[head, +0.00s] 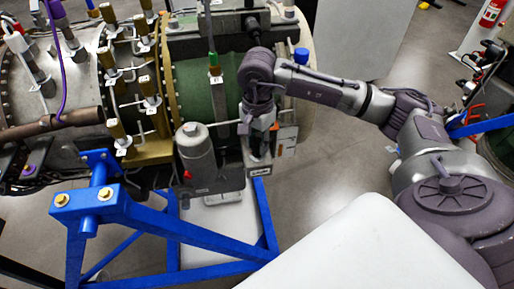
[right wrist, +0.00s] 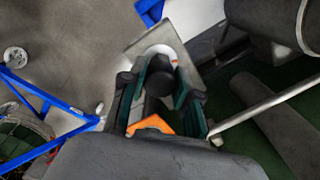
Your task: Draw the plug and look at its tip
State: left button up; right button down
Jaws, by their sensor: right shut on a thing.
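My right gripper (head: 259,160) reaches down in front of the turbine's green section, beside a grey cylinder-shaped unit. In the right wrist view, my right gripper (right wrist: 159,88) has its dark teal fingers closed on a black round-ended piece (right wrist: 160,77), which seems to be the plug. A pale plate with a light round area lies behind it. An orange part (right wrist: 152,124) shows between the fingers, nearer the wrist. The plug's tip is hidden, and I cannot tell whether the plug is still seated. My left gripper is not in view.
The turbine (head: 222,88) carries several brass-coloured fittings (head: 149,88) and cables. The grey cylinder unit (head: 196,155) stands close left of my gripper. A blue stand (head: 190,235) is below. A white surface (head: 365,250) is in front; open floor (head: 325,170) lies right.

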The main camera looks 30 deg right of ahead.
jog(key=shift+r, duration=0.65)
jog(key=shift+r+p, duration=1.4)
jog(key=shift+r, duration=1)
jog(key=shift+f, duration=0.1)
